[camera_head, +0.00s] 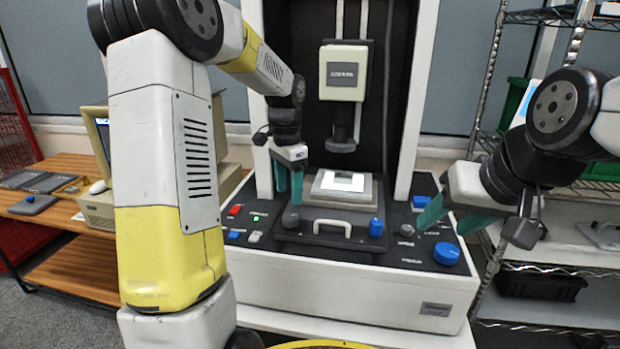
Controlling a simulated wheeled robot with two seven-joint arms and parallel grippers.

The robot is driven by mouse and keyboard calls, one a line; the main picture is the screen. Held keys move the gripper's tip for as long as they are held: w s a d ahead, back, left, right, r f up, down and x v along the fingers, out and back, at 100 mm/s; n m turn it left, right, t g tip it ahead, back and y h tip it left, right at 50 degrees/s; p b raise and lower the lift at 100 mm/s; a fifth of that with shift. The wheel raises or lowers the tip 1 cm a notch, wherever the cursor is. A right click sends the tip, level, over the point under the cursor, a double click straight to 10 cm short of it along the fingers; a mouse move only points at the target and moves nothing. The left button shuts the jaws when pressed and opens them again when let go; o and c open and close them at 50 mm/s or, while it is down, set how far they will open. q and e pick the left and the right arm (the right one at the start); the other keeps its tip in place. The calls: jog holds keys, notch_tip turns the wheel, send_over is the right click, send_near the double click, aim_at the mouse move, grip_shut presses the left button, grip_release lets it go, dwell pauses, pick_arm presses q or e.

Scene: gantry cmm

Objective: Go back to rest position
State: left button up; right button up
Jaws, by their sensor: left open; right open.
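My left gripper (288,186) is open and empty, with its teal fingers pointing down over the left part of the machine's front panel. My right gripper (450,217) is open and empty, with its teal fingers over the right part of the panel, close to a large blue knob (446,253). The gantry measuring machine (350,285) stands in front of me. I cannot tell whether either gripper touches the panel.
A wooden desk (85,275) with a beige computer (97,208) stands at the left. A wire shelf (560,262) with a green bin (517,100) stands at the right. The machine's white uprights (417,95) flank the stage. A handle (332,227) is on the panel's front.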

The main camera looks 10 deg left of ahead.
pick_arm(q)
jog(key=s+d+r+n+t+h, duration=0.1)
jog(key=s+r+n+t, duration=0.2)
jog(key=s, duration=0.8)
jog(key=s+d+r+n+t+h, duration=0.1)
jog(key=s+r+n+t, duration=0.2)
jog(key=s, duration=0.9)
notch_tip(320, 180, up, 4)
jog(key=n, duration=0.2)
jog(key=shift+s+d+n, duration=0.3)
